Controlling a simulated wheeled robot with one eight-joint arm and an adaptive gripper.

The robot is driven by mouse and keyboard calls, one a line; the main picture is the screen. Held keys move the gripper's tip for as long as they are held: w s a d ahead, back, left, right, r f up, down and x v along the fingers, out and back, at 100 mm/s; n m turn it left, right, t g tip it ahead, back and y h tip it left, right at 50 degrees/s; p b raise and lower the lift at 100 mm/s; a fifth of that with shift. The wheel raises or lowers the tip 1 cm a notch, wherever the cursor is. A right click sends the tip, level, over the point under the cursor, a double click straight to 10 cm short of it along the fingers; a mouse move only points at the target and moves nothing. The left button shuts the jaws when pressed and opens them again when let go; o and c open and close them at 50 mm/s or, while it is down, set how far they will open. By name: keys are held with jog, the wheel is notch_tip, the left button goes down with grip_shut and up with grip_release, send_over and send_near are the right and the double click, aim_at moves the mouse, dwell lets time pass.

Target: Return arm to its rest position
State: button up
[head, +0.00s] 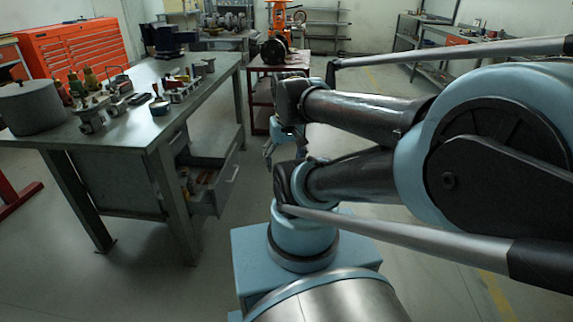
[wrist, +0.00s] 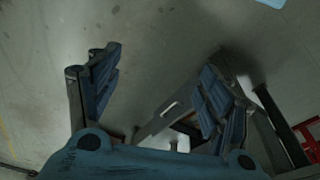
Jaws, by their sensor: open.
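My gripper (head: 268,153) hangs at the end of my folded arm in the head view, beyond the arm's lower joints and just right of the workbench drawers. It is partly hidden behind the arm. In the wrist view, my gripper (wrist: 160,82) has its two blue padded fingers spread wide apart, with nothing between them but the grey floor behind. It is open and empty. My arm's dark links fold back across the right half of the head view.
A metal workbench (head: 150,135) with an open drawer (head: 215,190) stands on the left, close to my gripper. A dark red stand (head: 262,100) is behind the gripper. An orange tool cabinet (head: 75,47) stands at the back left. Grey floor (head: 150,285) is clear in front.

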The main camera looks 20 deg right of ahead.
jog(key=shift+s+d+f, duration=0.25)
jog(key=shift+s+f, duration=0.25)
jog(key=shift+s, duration=0.05)
jog(key=shift+w+f, duration=0.2)
jog(key=shift+w, duration=0.3)
dwell(0.4)
